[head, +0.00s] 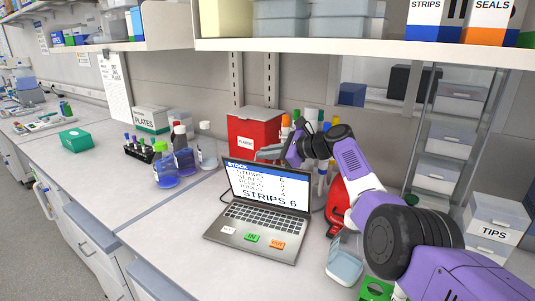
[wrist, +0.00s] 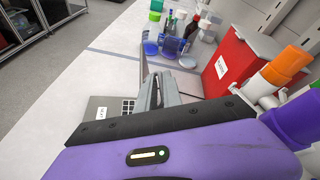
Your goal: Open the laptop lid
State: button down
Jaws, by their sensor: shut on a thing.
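The grey laptop (head: 255,236) sits on the bench with its lid (head: 268,188) raised, roughly upright and leaning slightly back. Its lit screen shows a stock list with "STRIPS 6". My gripper (head: 268,155) is at the lid's top edge, reaching in from the right and behind. In the wrist view, my gripper's grey fingers (wrist: 160,92) are shut on the lid, seen nearly edge-on (wrist: 144,66). Part of the keyboard base (wrist: 100,106) shows there to the left. My wrist housing hides the rest, and the exact contact is hard to see.
A red PLASTIC bin (head: 253,132) stands close behind the lid. A clear container (head: 344,266) and a green holder (head: 376,289) are at the front right.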

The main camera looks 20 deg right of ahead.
jog(key=c, duration=1.6)
grip_release()
jog(key=shift+a+f, duration=0.65)
jog(key=shift+a, duration=0.05)
jog(key=shift+o, duration=0.2)
jog(key=shift+s, duration=0.1)
jog(key=shift+w+d+r+v, duration=0.1)
jog(key=shift+w+r+v, duration=0.05)
jog(key=shift+v, duration=1.3)
jog(key=shift+w+d+r+v, duration=0.1)
jog(key=shift+w+d+v, duration=0.05)
jog(key=shift+v, duration=1.35)
jog(key=shift+w+d+r+v, duration=0.1)
jog(key=shift+w+r+v, duration=0.05)
jog(key=shift+v, duration=1.3)
jog(key=shift+c, duration=0.2)
